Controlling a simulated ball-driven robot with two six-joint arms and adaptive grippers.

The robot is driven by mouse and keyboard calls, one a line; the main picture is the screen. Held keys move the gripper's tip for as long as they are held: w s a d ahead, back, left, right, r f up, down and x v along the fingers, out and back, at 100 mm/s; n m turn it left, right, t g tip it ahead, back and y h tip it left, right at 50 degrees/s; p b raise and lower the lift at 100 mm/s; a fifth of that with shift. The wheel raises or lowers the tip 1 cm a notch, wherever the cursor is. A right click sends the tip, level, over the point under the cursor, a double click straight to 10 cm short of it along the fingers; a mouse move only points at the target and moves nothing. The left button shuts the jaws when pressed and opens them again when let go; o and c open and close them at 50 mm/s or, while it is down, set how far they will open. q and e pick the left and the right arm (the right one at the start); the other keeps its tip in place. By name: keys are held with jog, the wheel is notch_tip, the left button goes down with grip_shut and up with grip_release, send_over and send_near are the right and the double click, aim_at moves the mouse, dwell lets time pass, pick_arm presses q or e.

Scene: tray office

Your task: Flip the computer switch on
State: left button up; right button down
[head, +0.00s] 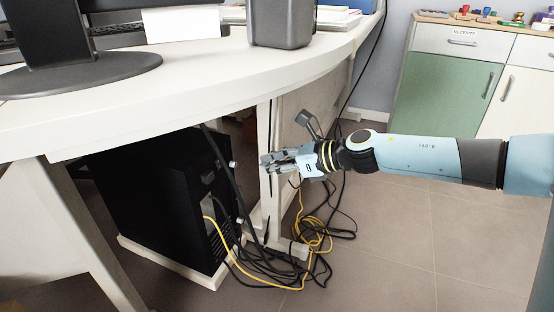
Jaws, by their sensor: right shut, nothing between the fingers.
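A black computer tower (145,200) stands under the desk on a low white base. Its narrow side with cable sockets faces right; a yellow cable and black cables run from it. I cannot make out the switch itself; that side is partly dark and crossed by cables. My right gripper (266,164) comes in from the right, its fingers shut and empty, pointing left toward the tower's cable side. It appears in front of the white desk leg, with a gap between its fingertips and the tower. My left gripper is not in view.
The white desk (200,85) overhangs the tower, with a monitor stand (80,72) and a dark bin (281,25) on top. White desk supports flank the tower. Tangled cables (285,262) lie on the floor below my right gripper. A cabinet (445,92) stands at the back right; floor at the right is clear.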

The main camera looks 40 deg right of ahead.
jog(key=shift+s+d+r, duration=0.2)
jog(key=shift+s+d, duration=0.05)
jog(key=shift+s, duration=0.3)
